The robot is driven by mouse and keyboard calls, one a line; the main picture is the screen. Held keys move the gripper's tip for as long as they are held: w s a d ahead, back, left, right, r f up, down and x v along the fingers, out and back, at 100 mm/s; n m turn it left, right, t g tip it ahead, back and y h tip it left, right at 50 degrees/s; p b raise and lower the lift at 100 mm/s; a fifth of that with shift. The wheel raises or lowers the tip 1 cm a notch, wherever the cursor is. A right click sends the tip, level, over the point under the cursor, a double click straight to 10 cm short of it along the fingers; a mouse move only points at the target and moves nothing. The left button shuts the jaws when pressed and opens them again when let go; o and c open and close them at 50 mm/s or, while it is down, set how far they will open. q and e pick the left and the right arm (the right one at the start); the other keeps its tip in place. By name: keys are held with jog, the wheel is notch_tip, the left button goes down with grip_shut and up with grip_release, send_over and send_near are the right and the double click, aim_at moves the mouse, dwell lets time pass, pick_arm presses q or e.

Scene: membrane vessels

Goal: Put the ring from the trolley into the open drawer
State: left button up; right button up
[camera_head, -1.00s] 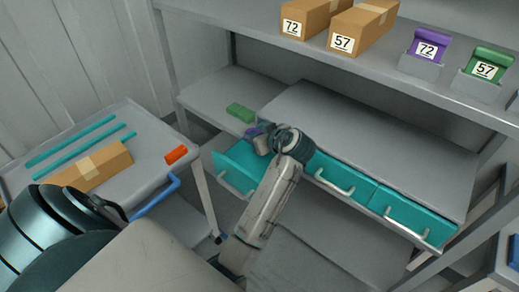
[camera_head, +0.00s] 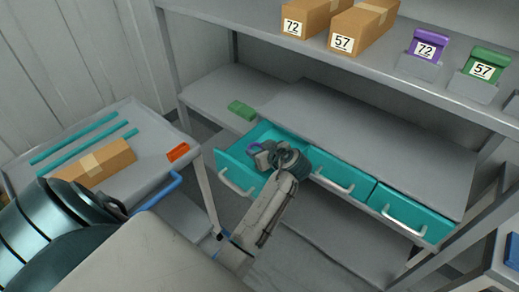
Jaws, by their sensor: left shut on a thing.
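The open drawer (camera_head: 228,160) is the teal one at the left of the drawer row, pulled out toward me. My left gripper (camera_head: 259,150) is over this drawer, its arm reaching in from below. It is shut on the ring (camera_head: 253,148), a small purple-blue piece that shows at its tip. Most of the ring is hidden by the gripper. I cannot tell whether the ring touches the drawer floor. The trolley (camera_head: 150,135) stands at the left. My right gripper is not in view.
Two shut teal drawers (camera_head: 343,176) are to the right. A green block (camera_head: 241,110) lies on the shelf behind the open drawer. The trolley holds a cardboard box (camera_head: 97,162), teal strips (camera_head: 75,138) and an orange block (camera_head: 178,152). Numbered boxes (camera_head: 363,25) stand on the upper shelf.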

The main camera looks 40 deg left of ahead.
pick_arm(q)
jog(key=shift+f, duration=0.35)
jog(key=o, duration=0.9)
jog(key=shift+o, duration=0.3)
jog(key=shift+r, duration=0.15)
